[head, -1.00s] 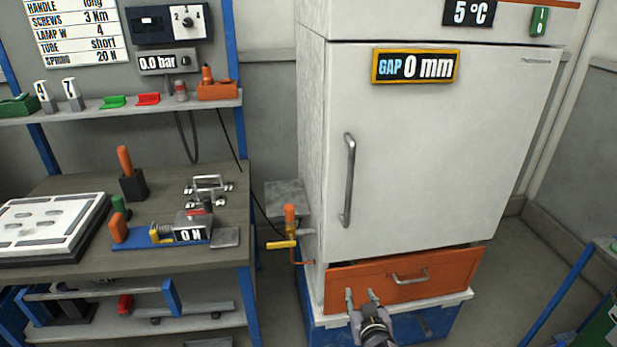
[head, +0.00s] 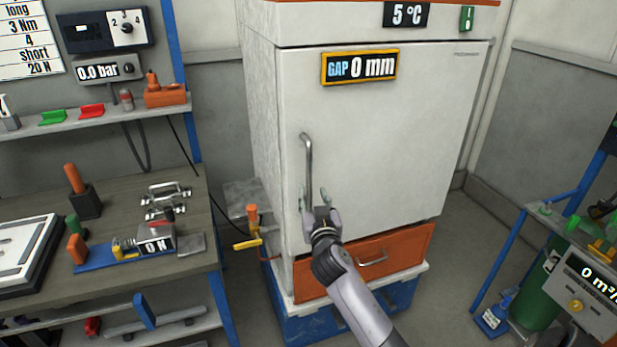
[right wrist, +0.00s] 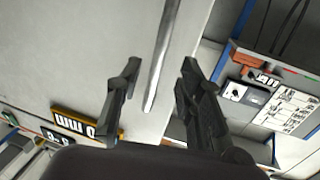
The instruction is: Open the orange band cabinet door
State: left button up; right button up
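The white cabinet door (head: 385,150) is closed, under a thin orange band (head: 350,4) along the cabinet's top. Its sign (head: 360,67) reads "GAP 0 mm". A grey vertical bar handle (head: 307,160) is on the door's left side. My right gripper (head: 313,196) is open at the handle's lower part, which it partly hides. In the right wrist view, the handle (right wrist: 165,50) runs between the spread fingers of the gripper (right wrist: 160,64), with gaps on both sides. I cannot tell how deep it sits between them. My left gripper is not in view.
An orange drawer (head: 405,250) with its own handle is below the door. A yellow valve lever (head: 247,244) stands left of the cabinet. A workbench (head: 195,215) with tools is at left. A green cylinder (head: 540,290) and blue-framed stand are at right. Floor between is clear.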

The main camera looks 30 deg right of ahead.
aim_at(309, 182)
jog(key=p+x, duration=0.1)
jog(key=x, duration=0.6)
jog(key=shift+w+d, duration=0.2)
jog(key=shift+w, duration=0.15)
grip_shut()
dwell(0.6)
